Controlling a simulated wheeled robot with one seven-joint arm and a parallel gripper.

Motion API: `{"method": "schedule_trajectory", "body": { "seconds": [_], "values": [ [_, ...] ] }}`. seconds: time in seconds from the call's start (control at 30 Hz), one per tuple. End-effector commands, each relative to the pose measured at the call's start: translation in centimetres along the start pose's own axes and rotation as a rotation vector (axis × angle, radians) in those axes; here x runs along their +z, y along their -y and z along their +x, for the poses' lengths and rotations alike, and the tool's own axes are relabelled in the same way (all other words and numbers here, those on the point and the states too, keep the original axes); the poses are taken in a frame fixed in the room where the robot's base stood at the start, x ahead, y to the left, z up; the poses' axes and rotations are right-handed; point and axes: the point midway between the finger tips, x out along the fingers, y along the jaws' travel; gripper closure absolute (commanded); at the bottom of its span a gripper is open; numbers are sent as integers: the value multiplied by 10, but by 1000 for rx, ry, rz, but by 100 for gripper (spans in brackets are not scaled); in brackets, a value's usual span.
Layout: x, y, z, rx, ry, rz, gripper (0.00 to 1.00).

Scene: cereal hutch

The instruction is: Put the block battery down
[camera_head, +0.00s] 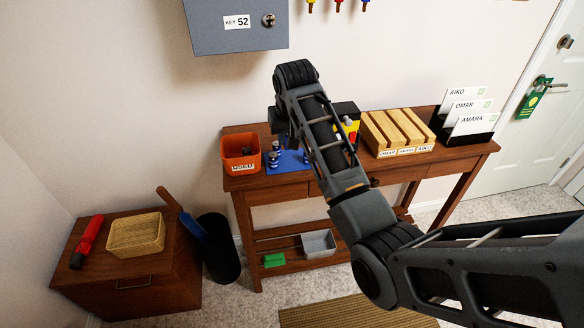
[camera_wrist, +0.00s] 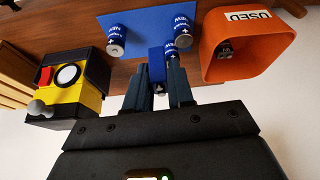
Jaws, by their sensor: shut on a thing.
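My gripper (camera_wrist: 155,90) is shut on a blue block, the block battery (camera_wrist: 156,58), in the wrist view. Its lower part is hidden between the fingers. It shows in front of a blue mat (camera_wrist: 135,25); I cannot tell whether it touches the mat or table. Several round blue batteries marked NEW stand on the mat, one at the left (camera_wrist: 116,42) and one at the right (camera_wrist: 183,32). An orange bin labelled USED (camera_wrist: 270,45) is beside the mat with a small battery (camera_wrist: 225,52) inside. In the head view my arm hides much of the mat (camera_head: 282,166).
A black and yellow device (camera_wrist: 75,90) with a white dial stands beside the mat. On the wooden table (camera_head: 470,150) are a slotted wooden rack (camera_head: 395,130) and a card holder (camera_head: 465,125). A grey key box (camera_head: 235,40) hangs above. A low cabinet (camera_head: 130,280) stands at left.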

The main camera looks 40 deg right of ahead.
Motion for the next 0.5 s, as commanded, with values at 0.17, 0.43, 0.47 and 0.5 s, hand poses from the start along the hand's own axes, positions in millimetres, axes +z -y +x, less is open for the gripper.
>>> {"method": "schedule_trajectory", "body": {
  "seconds": [0.17,0.43,0.47,0.5],
  "values": [
    [-20,-18,-7,14,4,55,100],
    [-5,-19,32,16,7,58,100],
    [-3,-19,35,15,5,58,100],
    [-2,-19,40,15,6,58,100]
  ]
}}
